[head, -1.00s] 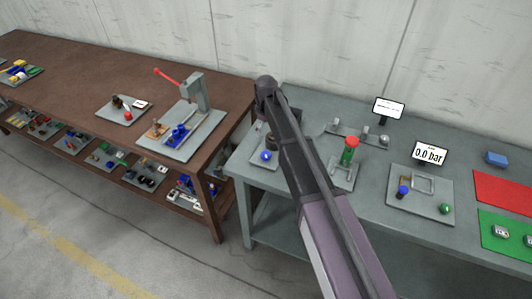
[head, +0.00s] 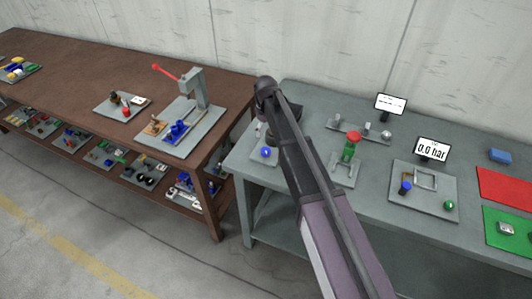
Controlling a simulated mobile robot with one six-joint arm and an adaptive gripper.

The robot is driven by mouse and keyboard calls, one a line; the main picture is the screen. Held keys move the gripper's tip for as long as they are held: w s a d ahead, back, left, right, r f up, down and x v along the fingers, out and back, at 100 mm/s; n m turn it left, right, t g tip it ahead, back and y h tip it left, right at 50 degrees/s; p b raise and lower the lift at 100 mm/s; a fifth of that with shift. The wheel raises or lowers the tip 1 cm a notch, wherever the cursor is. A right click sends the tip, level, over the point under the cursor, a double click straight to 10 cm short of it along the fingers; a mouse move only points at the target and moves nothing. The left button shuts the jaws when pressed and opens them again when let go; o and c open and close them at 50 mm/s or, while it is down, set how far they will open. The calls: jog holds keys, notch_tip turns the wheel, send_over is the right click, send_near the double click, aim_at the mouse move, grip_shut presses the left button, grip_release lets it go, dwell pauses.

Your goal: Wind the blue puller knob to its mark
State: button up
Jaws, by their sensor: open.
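A small blue knob (head: 265,152) shows on a grey plate (head: 257,161) at the left end of the grey bench. Most of what stands behind it on that plate is hidden by my arm. A second blue knob (head: 405,188) stands on another plate, beside a display reading 0.0 bar. I cannot tell from their shapes which is the puller's, and no mark can be made out. My arm reaches up from the bottom to a dark wrist joint above the first plate. My gripper cannot be made out behind the arm.
A red-topped green post (head: 351,147) stands right of my arm. A green ball (head: 449,205) sits near the second blue knob. Red (head: 507,188) and green (head: 492,226) mats lie at the right. A brown bench (head: 90,75) with a red-levered press (head: 200,90) stands left.

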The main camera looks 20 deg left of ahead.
aim_at(266, 150)
jog(key=shift+f+b, duration=5.25)
jog(key=shift+f, duration=0.3)
jog(key=c, duration=1.1)
